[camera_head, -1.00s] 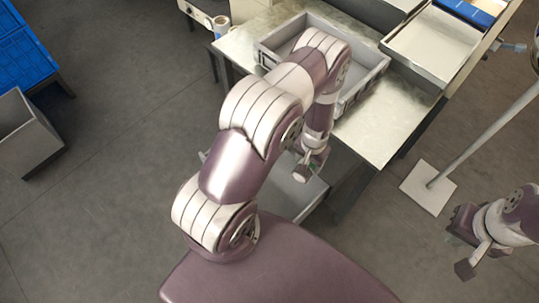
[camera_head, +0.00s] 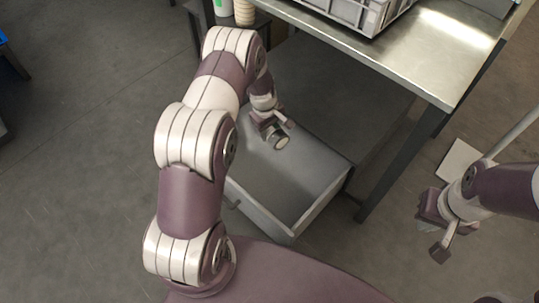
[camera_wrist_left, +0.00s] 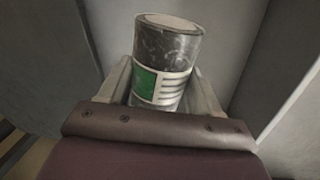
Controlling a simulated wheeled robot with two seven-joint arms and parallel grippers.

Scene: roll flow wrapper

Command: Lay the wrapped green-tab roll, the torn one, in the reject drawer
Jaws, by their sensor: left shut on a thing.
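My left gripper (camera_head: 274,131) is shut on the roll (camera_head: 281,142) and holds it over the open grey drawer (camera_head: 262,216), near its far end. In the left wrist view the roll (camera_wrist_left: 168,50) sits between the two fingers (camera_wrist_left: 161,88). It has a dark, scuffed-looking wrap, a pale end, and a white label with a green patch and dark lines. I cannot make out a tear clearly. Grey drawer walls show around the roll there. My right gripper (camera_head: 432,228) is at the right, empty, with its fingers apart, away from the drawer.
A metal table (camera_head: 425,60) stands behind and right of the drawer, with a grey crate (camera_head: 345,12) on it. Its leg (camera_head: 395,165) is close to the drawer's right corner. The visible drawer floor (camera_head: 285,185) is bare.

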